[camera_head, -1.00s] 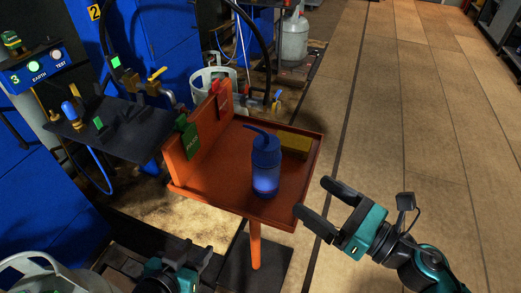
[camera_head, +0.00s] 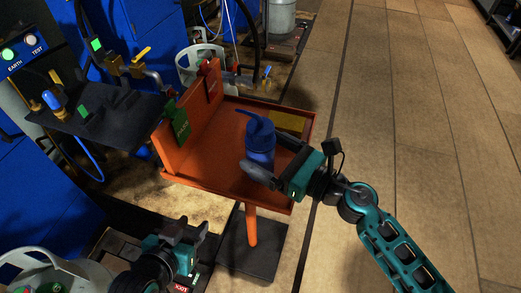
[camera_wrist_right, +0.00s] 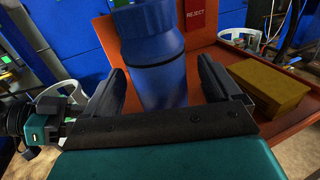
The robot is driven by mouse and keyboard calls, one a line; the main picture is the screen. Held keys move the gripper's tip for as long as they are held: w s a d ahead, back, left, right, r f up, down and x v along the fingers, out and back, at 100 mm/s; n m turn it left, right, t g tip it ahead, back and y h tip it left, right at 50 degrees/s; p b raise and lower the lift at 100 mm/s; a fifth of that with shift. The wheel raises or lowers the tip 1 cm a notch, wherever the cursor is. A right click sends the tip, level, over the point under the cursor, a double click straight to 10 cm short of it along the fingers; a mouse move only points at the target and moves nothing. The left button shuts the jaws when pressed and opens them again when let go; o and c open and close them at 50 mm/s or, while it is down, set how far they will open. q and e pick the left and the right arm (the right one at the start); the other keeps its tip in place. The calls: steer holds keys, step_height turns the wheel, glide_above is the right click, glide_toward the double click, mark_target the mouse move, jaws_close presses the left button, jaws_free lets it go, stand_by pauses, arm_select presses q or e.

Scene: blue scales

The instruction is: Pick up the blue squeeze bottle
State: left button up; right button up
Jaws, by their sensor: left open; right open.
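The blue squeeze bottle (camera_head: 260,137) stands upright on the orange tray stand (camera_head: 213,180), its spout pointing left. My right gripper (camera_head: 268,158) is open at the bottle, with one finger on the near side and the other toward the far right side. In the right wrist view the bottle (camera_wrist_right: 160,75) stands between the two open fingers of the right gripper (camera_wrist_right: 165,85), closer to the left finger. Whether a finger touches it I cannot tell. My left gripper (camera_head: 187,232) is open and empty, low in front of the stand.
A yellow box (camera_head: 289,121) lies on the tray behind the bottle; it also shows in the right wrist view (camera_wrist_right: 268,88). An orange upright panel (camera_head: 200,115) with a green tag (camera_head: 177,122) and a red tag (camera_head: 212,83) edges the tray's left. Open floor lies to the right.

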mark_target(253, 145)
steer(key=x, duration=0.3)
steer(key=shift+w+a, duration=0.1)
steer(key=shift+a, duration=0.2)
steer(key=c, duration=1.3)
steer(key=shift+o, duration=0.2)
steer(key=shift+r, duration=0.1)
